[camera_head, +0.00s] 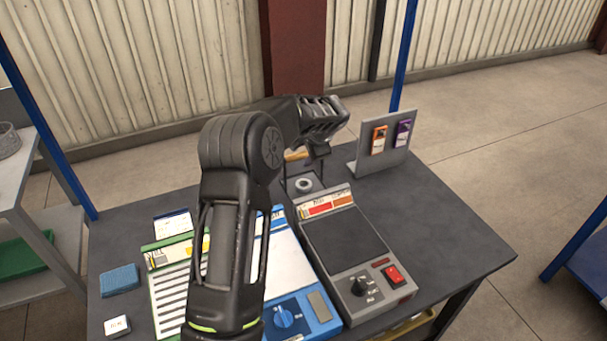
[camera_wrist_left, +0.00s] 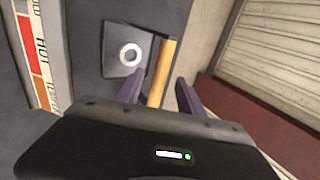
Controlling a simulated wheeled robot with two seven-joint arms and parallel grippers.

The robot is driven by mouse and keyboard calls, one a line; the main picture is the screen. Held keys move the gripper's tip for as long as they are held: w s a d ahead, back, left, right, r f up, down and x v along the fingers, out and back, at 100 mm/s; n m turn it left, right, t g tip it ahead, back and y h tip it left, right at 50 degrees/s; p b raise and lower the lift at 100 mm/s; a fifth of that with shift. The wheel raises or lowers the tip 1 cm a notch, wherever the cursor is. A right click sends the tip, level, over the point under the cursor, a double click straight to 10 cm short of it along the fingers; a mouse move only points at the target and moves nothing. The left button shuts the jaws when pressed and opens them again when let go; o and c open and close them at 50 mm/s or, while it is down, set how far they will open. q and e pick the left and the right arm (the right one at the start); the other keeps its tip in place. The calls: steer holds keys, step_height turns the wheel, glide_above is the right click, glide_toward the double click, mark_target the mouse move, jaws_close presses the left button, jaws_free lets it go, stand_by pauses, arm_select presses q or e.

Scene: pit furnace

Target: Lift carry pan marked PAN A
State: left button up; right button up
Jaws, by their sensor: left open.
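The carry pan (camera_head: 291,187) is a small dark square pan with a wooden handle (camera_head: 297,155), behind the grey hot plate device. A white ring (camera_head: 304,185) lies in it. In the left wrist view the pan (camera_wrist_left: 115,68) shows at upper middle with the ring (camera_wrist_left: 130,55) in it. The wooden handle (camera_wrist_left: 160,72) runs down between my fingers. My left gripper (camera_head: 318,150) is over the handle; in the left wrist view its two purple fingers (camera_wrist_left: 158,95) are apart, one on each side of the handle. I cannot read a PAN A mark. My right gripper is not in view.
A grey device (camera_head: 345,245) with a red switch and a blue-and-white device (camera_head: 290,275) stand in front of the pan. A grey stand (camera_head: 385,150) with orange and purple tags is to the right. The table's right side (camera_head: 450,215) is clear. A blue sponge-like block (camera_head: 120,280) lies left.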

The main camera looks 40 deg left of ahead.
arm_select(q)
steer(key=shift+w+a+f, duration=0.1)
steer(key=shift+a+f, duration=0.05)
steer(key=shift+f, duration=0.1)
steer(key=shift+p+x, duration=0.6)
steer(key=shift+x, duration=2)
jaws_close()
steer(key=shift+w, duration=0.1)
